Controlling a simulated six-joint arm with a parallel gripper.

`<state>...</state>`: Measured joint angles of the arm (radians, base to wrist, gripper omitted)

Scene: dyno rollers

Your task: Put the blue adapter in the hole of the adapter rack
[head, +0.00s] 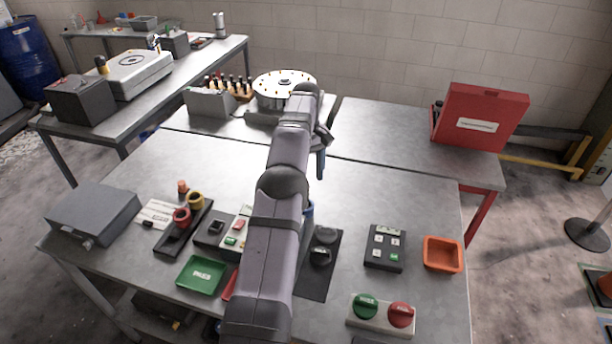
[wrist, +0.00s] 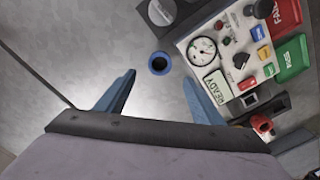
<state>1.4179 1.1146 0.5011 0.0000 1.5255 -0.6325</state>
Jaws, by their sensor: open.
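The blue adapter (wrist: 158,63) stands on the bare table as a blue ring with a dark centre in the wrist view. In the head view a blue piece (head: 309,209), likely the same adapter, shows partly behind my arm. The black adapter rack (head: 170,241) lies at the left of the table, holding a red adapter (head: 182,217) and a yellow adapter (head: 195,200); its near end looks free of adapters. My gripper (wrist: 159,77) is open and empty, its two blue fingers apart, with the adapter between and just beyond their tips in the picture. One finger shows in the head view (head: 320,163).
A control box with a gauge (wrist: 203,52) is close to the adapter. An orange-red part (head: 182,187) stands behind the rack. The back middle of the table is clear.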

